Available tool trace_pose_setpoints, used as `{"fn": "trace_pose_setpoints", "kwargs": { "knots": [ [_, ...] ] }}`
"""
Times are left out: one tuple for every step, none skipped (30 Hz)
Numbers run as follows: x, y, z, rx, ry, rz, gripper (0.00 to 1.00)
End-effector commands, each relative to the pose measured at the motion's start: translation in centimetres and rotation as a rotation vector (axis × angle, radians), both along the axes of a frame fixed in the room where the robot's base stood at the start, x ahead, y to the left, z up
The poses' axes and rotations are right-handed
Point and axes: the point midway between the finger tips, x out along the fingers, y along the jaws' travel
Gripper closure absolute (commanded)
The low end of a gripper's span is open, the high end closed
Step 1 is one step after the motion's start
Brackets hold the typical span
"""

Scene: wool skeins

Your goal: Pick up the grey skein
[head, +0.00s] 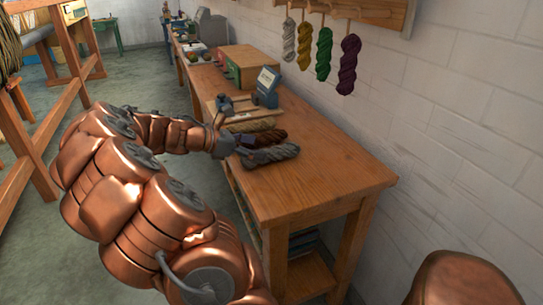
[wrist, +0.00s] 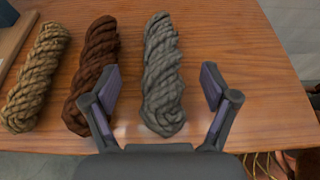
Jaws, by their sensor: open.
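The grey skein (head: 270,155) lies on the wooden table (head: 315,180), the nearest of three skeins in a row. In the wrist view the grey skein (wrist: 162,75) lies lengthwise, its near end between my gripper's two fingers. My gripper (wrist: 161,88) is open, one finger on each side of the skein, with a gap on both sides. In the head view my gripper (head: 235,145) is at the table's left edge by the skein's left end, small and partly hidden by my wrist. I cannot tell its exact height above the table.
A brown skein (wrist: 95,75) lies just left of the grey one, close to the left finger. A tan skein (wrist: 38,78) lies farther left. A small scale (head: 266,88) and a wooden box (head: 248,66) stand farther back. Four-coloured skeins, including a purple one (head: 348,65), hang on the wall.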

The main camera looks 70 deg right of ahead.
Motion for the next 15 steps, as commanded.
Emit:
{"fn": "trace_pose_setpoints", "kwargs": {
  "knots": [
    [-0.6,-0.3,-0.3,0.0,0.0,-0.003,0.15],
    [-0.9,-0.6,-0.4,-0.001,0.0,-0.004,0.15],
    [-1.3,-0.9,-0.6,-0.001,-0.001,-0.003,0.15],
    [-1.7,-1.1,-0.8,-0.001,0.0,-0.004,0.15],
    [-2.0,-1.3,-0.9,-0.001,0.001,-0.005,0.15],
    [-2.4,-1.6,-1.1,0.0,0.001,-0.005,0.15],
    [-2.6,-1.8,-1.2,0.0,0.001,-0.005,0.15],
    [-2.8,-2.0,-1.3,0.0,0.001,-0.005,0.15],
    [-3.1,-2.3,-1.4,0.0,0.0,-0.004,0.15],
    [-3.2,-2.4,-1.5,0.0,0.0,-0.002,0.15],
    [-3.3,-2.5,-1.6,0.0,0.0,-0.002,0.15],
    [-3.3,-2.6,-1.6,0.0,0.0,-0.001,0.15],
    [-3.4,-2.7,-1.7,0.0,-0.001,-0.001,0.15],
    [-3.4,-2.7,-1.7,0.0,-0.001,0.0,0.15],
    [-3.4,-2.7,-1.7,0.0,-0.001,0.0,0.15]
  ]
}}
